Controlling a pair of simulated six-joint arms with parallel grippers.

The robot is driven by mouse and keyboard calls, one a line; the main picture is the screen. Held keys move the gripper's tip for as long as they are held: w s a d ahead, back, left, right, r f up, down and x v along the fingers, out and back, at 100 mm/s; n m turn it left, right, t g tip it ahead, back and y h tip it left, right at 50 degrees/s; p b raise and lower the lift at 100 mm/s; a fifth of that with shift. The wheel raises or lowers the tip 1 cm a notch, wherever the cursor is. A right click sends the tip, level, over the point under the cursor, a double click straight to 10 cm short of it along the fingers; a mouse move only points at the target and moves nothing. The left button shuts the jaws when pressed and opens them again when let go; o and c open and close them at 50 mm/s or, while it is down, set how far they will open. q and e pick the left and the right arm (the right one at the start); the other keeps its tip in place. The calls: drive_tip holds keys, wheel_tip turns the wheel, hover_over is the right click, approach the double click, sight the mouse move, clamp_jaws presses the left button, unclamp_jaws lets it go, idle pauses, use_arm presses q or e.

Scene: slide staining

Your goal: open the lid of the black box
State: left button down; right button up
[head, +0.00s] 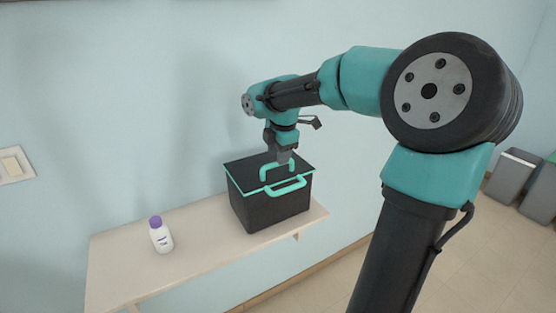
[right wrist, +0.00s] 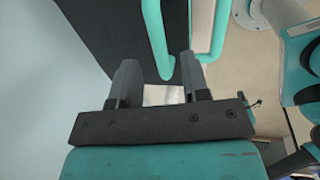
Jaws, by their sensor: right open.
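The black box (head: 268,208) stands upright on the shelf, with a teal rim and its black lid (head: 248,168) shut. A teal handle (head: 264,172) rises from the lid, and a second teal handle (head: 287,188) is on the front. My right gripper (head: 283,157) points down just above the lid, at the lid handle. In the right wrist view its two fingers (right wrist: 158,78) are apart, and a teal bar (right wrist: 156,42) of a handle reaches between their tips. I cannot tell whether they touch it. My left gripper is not in view.
A white bottle with a purple cap (head: 161,236) stands on the pale shelf (head: 120,270), left of the box. The shelf between them is clear. The wall is close behind. Grey bins (head: 515,173) stand on the floor at the far right.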

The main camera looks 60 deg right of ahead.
sight(272, 165)
drive_tip(key=shift+w+d+f, duration=0.1)
drive_tip(key=shift+w+f, duration=0.05)
drive_tip(key=shift+f, duration=0.55)
drive_tip(key=shift+w+f, duration=0.1)
drive_tip(key=shift+f, duration=0.6)
clamp_jaws()
